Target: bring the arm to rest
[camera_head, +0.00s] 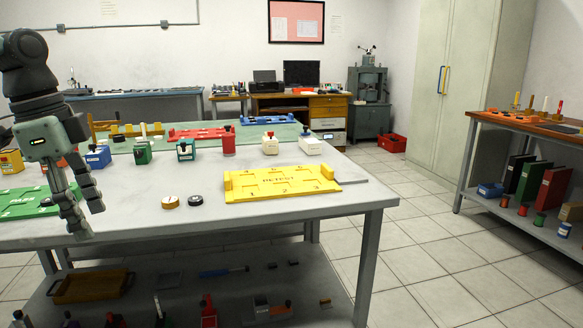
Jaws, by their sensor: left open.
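My left arm (28,75) comes in at the left edge and hangs down. My left gripper (88,220) points downward with its fingers apart and nothing visible between them. It shows in front of the left part of the grey worktable (185,220), near the green tray (20,203). Whether it touches the table cannot be told. My right gripper is not in view.
A yellow tray marked RETEST (281,181) lies at the table's right end. Several coloured blocks stand along the back. A shelf unit (530,133) stands at right; tiled floor is clear between.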

